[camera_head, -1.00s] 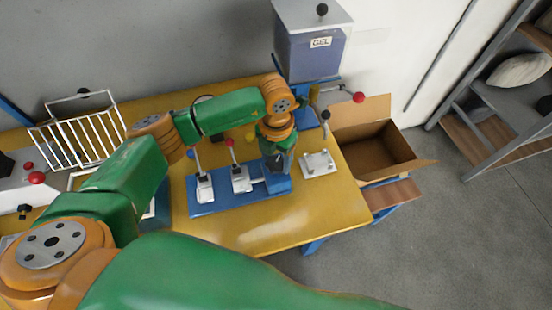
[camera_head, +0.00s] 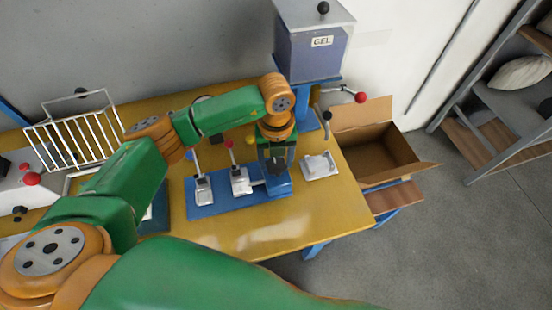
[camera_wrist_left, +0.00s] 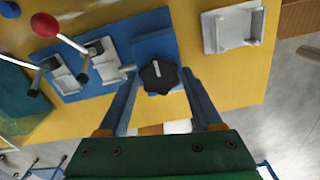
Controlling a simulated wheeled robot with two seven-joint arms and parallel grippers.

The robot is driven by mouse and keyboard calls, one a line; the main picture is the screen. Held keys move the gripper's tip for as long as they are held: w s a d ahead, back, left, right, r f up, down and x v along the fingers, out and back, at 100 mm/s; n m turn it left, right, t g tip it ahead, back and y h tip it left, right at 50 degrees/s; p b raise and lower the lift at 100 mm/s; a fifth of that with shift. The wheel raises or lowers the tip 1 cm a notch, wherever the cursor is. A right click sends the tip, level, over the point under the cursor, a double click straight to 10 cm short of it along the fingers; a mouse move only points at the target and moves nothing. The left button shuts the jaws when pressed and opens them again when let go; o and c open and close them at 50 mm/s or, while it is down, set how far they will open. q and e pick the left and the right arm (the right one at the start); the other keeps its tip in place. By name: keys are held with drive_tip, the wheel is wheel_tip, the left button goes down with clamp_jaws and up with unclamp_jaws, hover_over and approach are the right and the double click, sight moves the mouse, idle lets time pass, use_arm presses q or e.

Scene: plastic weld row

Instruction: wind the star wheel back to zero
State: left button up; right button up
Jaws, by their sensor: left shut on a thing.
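The black star wheel (camera_wrist_left: 158,76) sits on the end of a blue block (camera_wrist_left: 150,45) on the yellow bench. It has rounded lobes and a pale mark line on its top. In the left wrist view my left gripper (camera_wrist_left: 161,80) has one finger on each side of the wheel, shut on it. In the head view my left gripper (camera_head: 277,164) points down over the blue block, and the wheel is mostly hidden between the fingers. My right gripper is in neither view.
Two metal toggle clamps (camera_head: 240,182) stand on the blue base plate (camera_head: 222,202), left of the wheel. A white bracket (camera_head: 320,167) lies to its right. The GEL hopper (camera_head: 314,58) stands behind. An open cardboard box (camera_head: 385,160) is right of the bench.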

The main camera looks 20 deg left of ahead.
sight(276, 164)
use_arm(q)
drive_tip(key=shift+w+r, duration=0.1)
idle(0.3)
drive_tip(key=o, duration=1.4)
drive_tip(key=shift+r, duration=0.35)
wheel_tip(276, 164, up, 6)
drive_tip(key=shift+r+b, duration=0.2)
drive_tip(key=shift+b, duration=0.7)
